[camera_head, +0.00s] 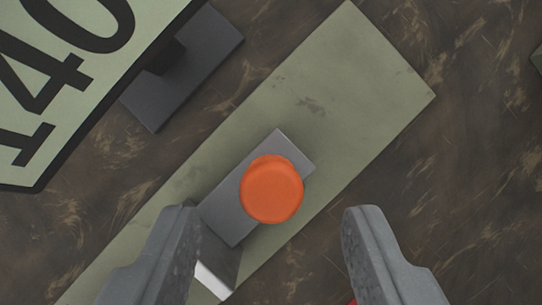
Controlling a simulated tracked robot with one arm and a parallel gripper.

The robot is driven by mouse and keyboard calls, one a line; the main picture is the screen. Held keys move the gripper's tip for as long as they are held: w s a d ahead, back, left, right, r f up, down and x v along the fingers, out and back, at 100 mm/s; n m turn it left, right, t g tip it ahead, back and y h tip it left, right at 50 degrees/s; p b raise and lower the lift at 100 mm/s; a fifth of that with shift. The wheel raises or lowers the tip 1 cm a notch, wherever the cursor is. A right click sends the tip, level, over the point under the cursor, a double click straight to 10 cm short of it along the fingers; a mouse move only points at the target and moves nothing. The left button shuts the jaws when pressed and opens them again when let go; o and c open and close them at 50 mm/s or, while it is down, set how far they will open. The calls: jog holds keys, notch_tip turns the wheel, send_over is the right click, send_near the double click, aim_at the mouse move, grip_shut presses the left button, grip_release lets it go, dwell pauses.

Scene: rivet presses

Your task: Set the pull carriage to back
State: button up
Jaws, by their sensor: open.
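The pull carriage shows as a grey metal block (232,212) with a round orange knob (272,188) on top. It sits on a long pale green plate (345,75) that runs diagonally from lower left to upper right. My gripper (272,225) is open, with one finger on each side of the knob in the picture, and neither finger visibly touches it. The left finger overlaps the view of the plate and part of the block. A bright metal piece (217,275) shows below the block, partly hidden by the left finger.
A pale green sign (75,75) with black characters, partly cut off, fills the upper left. Its dark stand (205,55) rests beside the plate. A small red bit shows at the bottom edge beside the right finger.

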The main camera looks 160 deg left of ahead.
aim_at(274, 202)
jog(key=shift+x, duration=1.6)
grip_shut()
